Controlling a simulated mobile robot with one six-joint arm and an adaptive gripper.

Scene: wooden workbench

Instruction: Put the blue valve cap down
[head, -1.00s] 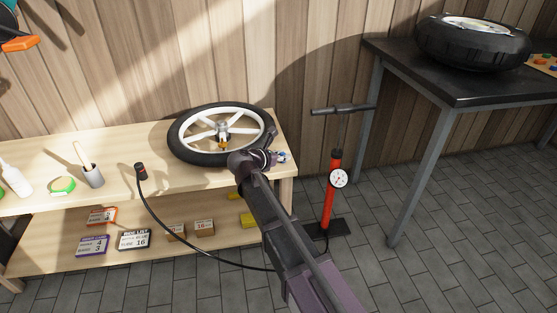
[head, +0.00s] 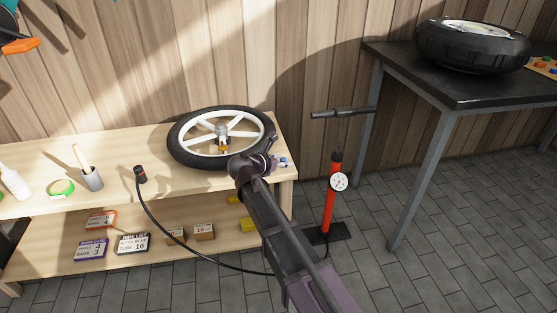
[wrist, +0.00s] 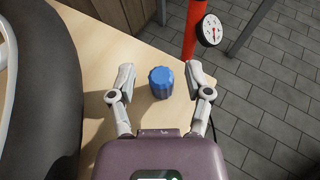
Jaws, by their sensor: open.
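The blue valve cap (wrist: 161,83) stands upright on the bench top near its right end in the wrist view. It also shows small in the head view (head: 283,162), just right of my gripper. My gripper (wrist: 163,76) is open, with one finger on each side of the cap and a gap between cap and fingers. In the head view my gripper (head: 268,152) is at the bench's right end, beside the wheel, and its fingers are partly hidden by my arm.
The wheel with its black tyre (head: 180,149) lies on the wooden bench (head: 115,147), left of the cap; its tyre (wrist: 52,110) fills the left of the wrist view. A red floor pump (head: 329,205) stands right of the bench. The bench edge is close beyond the cap.

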